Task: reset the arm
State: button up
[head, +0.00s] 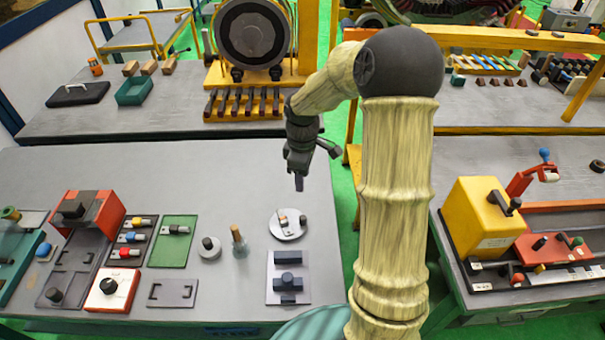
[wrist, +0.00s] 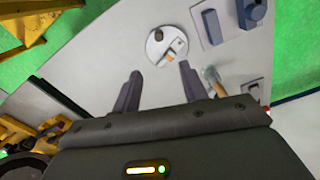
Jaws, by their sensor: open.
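My gripper (head: 299,183) hangs at the end of my arm over the right end of the near grey bench (head: 180,310). In the wrist view its two fingers (wrist: 160,90) are spread apart with nothing between them. Beyond the fingertips in that view lies a round light disc (wrist: 156,52) with small parts on it. The same disc shows in the head view (head: 288,236), below and in front of the gripper, apart from it. My arm stands bent in the middle of the head view and hides part of the aisle.
Near the disc stand a wooden-handled tool (head: 238,240), a knob on a round base (head: 209,248) and a grey plate with dark blocks (head: 288,290). A red box (head: 95,208) is at left. A yellow machine (head: 480,215) stands on the right bench. A large wheel (head: 252,35) stands behind.

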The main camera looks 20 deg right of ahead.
jog(key=s+a+r+m+t, duration=0.1)
jog(key=s+a+m, duration=0.1)
jog(key=s+m, duration=0.3)
jog(key=s+a+r+m+t, duration=0.1)
jog(key=s+m, duration=0.5)
jog(key=s, duration=0.6)
jog(key=shift+a+r+t, duration=0.3)
jog(key=shift+a+r, duration=0.3)
jog(key=shift+a, duration=0.6)
